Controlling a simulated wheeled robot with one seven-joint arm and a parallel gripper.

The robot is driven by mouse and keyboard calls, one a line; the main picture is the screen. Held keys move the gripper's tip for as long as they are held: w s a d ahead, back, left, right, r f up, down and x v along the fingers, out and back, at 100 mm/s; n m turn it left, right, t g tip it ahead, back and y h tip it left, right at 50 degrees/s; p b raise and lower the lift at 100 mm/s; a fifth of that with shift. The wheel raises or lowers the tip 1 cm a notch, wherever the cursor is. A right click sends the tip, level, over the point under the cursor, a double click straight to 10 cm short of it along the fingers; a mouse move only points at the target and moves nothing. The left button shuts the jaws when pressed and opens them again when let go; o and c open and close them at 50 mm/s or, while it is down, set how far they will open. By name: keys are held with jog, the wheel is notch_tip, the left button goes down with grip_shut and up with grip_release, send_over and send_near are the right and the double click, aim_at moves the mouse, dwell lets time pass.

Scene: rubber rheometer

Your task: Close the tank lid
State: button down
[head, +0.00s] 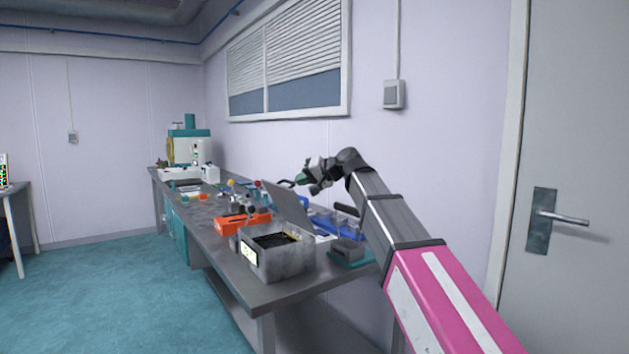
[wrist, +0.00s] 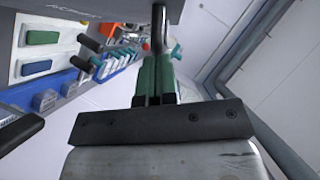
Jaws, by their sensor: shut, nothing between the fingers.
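The tank (head: 275,262) is a grey metal box with a small display, standing at the near end of the bench. Its lid (head: 287,206) is open, tilted up and leaning back from the box. My gripper (head: 300,180) is above and just behind the lid's upper edge. In the wrist view, its green fingers (wrist: 155,62) are shut and empty. A dark rod, seemingly the lid's handle (wrist: 158,28), appears just past the fingertips, beside a dark grey panel that looks like the lid (wrist: 110,8). I cannot tell whether the fingers touch it.
The bench (head: 205,228) runs away along the wall. An orange tray (head: 240,222) sits just beyond the tank. A teal-based device (head: 348,253) stands to its right, and blue trays lie behind. A teal and white machine (head: 190,148) stands at the far end.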

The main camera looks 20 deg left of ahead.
aim_at(282, 188)
jog(key=s+a+n, duration=0.1)
jog(key=s, duration=0.1)
jog(key=s+a+f+n+t+h, duration=0.1)
jog(key=a, duration=0.1)
jog(key=s+a+f+h, duration=0.1)
jog(key=s, duration=0.1)
jog(key=shift+s+a+f+n+t, duration=0.1)
jog(key=shift+s+a+n+t, duration=0.2)
jog(key=shift+n+t, duration=0.1)
jog(key=s+a+f+n+t+h, duration=0.2)
jog(key=s+a+f, duration=0.3)
jog(key=f, duration=0.3)
jog(key=shift+s+f+n+t+h, duration=0.35)
jog(key=shift+n+t+h, duration=0.05)
jog(key=shift+n+h, duration=0.2)
